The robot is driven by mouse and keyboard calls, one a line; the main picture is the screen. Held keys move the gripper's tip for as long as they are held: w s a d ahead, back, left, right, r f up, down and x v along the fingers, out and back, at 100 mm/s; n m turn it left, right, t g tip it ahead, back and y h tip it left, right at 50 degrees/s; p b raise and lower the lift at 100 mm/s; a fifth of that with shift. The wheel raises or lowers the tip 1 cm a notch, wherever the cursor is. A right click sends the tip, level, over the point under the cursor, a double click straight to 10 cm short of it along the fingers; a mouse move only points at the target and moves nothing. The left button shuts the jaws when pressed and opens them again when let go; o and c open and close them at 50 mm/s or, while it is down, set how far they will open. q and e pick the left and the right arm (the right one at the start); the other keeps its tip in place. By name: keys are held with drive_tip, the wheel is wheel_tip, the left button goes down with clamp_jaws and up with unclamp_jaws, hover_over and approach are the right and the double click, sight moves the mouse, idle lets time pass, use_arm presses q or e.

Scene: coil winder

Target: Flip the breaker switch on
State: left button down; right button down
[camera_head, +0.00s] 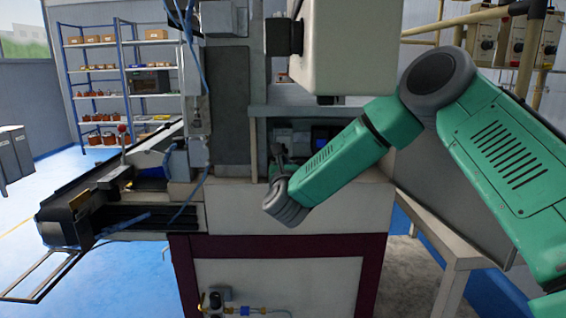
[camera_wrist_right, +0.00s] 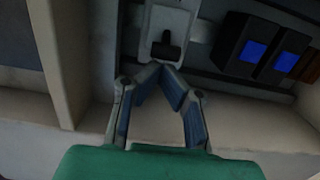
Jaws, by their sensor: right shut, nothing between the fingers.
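In the right wrist view, the breaker switch (camera_wrist_right: 168,47) is a dark T-shaped lever on a pale plate (camera_wrist_right: 171,18) at top centre. My right gripper (camera_wrist_right: 162,68) is shut and empty, its fingertips meeting just below the lever. I cannot tell if they touch it. In the head view my right gripper (camera_head: 277,153) reaches into the machine's recess, and the breaker is too small or hidden to make out there. My left gripper is not in view.
Two black modules with blue faces (camera_wrist_right: 272,51) sit right of the breaker. A beige wall (camera_wrist_right: 62,60) stands left of the recess, with a ledge below. In the head view, the winder (camera_head: 335,50) rises above the recess and a conveyor (camera_head: 95,190) extends left.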

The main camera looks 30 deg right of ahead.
drive_tip(key=shift+s+a+r+g+y+p, duration=0.1)
drive_tip(key=shift+s+r+g+y+p, duration=0.15)
drive_tip(key=shift+g+p, duration=0.45)
